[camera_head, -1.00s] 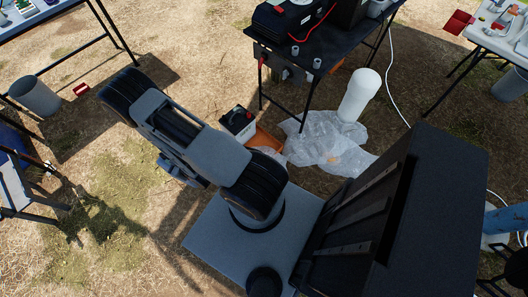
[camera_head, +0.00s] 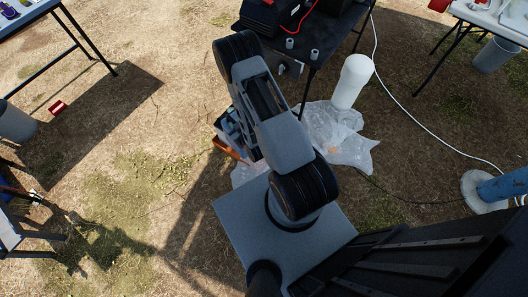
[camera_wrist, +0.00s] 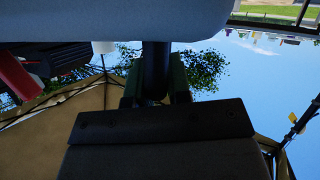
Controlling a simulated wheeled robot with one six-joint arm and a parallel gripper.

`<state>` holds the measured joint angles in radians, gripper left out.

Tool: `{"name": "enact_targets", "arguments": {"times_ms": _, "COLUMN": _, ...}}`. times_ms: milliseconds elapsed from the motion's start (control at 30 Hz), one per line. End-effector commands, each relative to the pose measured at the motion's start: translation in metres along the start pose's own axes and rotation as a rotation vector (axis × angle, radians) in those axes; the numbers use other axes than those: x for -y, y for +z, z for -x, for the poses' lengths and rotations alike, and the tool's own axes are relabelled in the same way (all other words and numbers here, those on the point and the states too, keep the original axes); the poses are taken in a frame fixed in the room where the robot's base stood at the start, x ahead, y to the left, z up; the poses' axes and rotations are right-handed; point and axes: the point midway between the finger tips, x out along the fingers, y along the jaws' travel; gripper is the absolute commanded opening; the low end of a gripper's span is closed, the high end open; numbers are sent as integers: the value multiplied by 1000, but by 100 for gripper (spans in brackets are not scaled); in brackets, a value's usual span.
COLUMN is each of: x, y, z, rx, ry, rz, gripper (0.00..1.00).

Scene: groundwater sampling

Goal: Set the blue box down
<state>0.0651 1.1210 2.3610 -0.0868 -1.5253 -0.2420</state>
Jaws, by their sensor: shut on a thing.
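In the wrist view my gripper (camera_wrist: 156,78) is shut on a dark upright piece. A broad pale blue-grey surface, which looks like the blue box (camera_wrist: 130,20), spans the top edge of that view beyond the fingers. Only part of it shows. In the head view my arm hides the gripper. A small bluish patch shows at the left side of my arm, but I cannot tell whether it is the box. What lies under the box is hidden.
A dark table (camera_head: 322,50) with black equipment stands at the top. A white cylinder (camera_head: 353,82) stands by clear plastic sheeting (camera_head: 335,125). An orange-brown object (camera_head: 229,150) lies partly under my arm. A white cable runs along the right. Bare ground is open at the left.

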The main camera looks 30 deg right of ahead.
Motion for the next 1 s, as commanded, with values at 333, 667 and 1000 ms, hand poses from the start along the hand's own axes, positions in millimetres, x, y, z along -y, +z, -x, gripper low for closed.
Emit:
{"name": "enact_targets", "arguments": {"times_ms": 333, "x": -40, "y": 119, "z": -68, "rx": -23, "ry": -77, "rz": 32, "gripper": 0}}
{"name": "enact_targets", "arguments": {"times_ms": 667, "x": -91, "y": 229, "z": -96, "rx": -43, "ry": -175, "rz": 70, "gripper": 0}}
{"name": "enact_targets", "arguments": {"times_ms": 1000, "x": -125, "y": 302, "z": -95, "rx": -57, "ry": -245, "rz": 95, "gripper": 0}}
